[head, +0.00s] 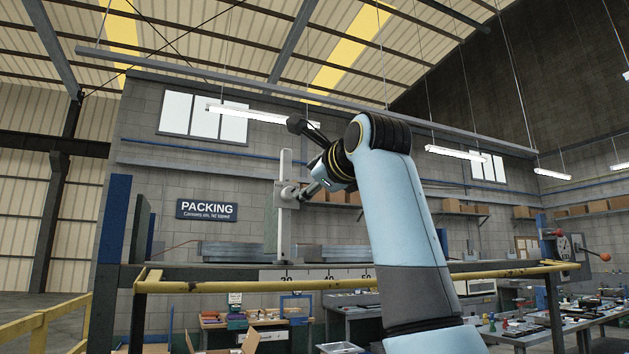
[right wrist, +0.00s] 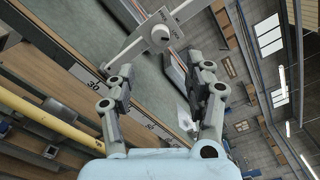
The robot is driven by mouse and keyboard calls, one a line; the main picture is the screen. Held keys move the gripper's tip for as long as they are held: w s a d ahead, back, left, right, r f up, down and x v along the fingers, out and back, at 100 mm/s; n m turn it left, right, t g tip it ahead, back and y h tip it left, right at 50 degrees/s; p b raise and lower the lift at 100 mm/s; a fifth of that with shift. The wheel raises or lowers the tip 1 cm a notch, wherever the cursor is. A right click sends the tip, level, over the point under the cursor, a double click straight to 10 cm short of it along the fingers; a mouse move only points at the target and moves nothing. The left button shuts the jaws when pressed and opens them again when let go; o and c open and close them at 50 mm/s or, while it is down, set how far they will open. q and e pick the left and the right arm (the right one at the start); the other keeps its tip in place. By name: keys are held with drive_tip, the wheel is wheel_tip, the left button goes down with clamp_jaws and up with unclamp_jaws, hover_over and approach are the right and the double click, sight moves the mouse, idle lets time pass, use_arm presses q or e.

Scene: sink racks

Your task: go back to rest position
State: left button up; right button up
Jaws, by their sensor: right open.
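My right arm rises from the bottom of the head view in light blue and dark grey, then bends away from me at its black joint. My right gripper (head: 309,189) is at its far end, small and partly hidden by the arm's wrist. In the right wrist view, the right gripper (right wrist: 160,70) shows two grey fingers spread apart with nothing between them. A pale lever with a round hub (head: 287,194) is just ahead of the fingers, and it also shows in the wrist view (right wrist: 161,35). I cannot tell whether they touch. My left gripper is out of view.
A yellow rail (head: 220,285) runs across the front, below a ledge marked with a number scale (head: 320,275). Benches with small items stand beyond the rail, including a wooden one (head: 213,321). A PACKING sign (head: 207,209) hangs on the block wall.

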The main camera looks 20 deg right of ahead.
drive_tip(key=shift+s, duration=0.8)
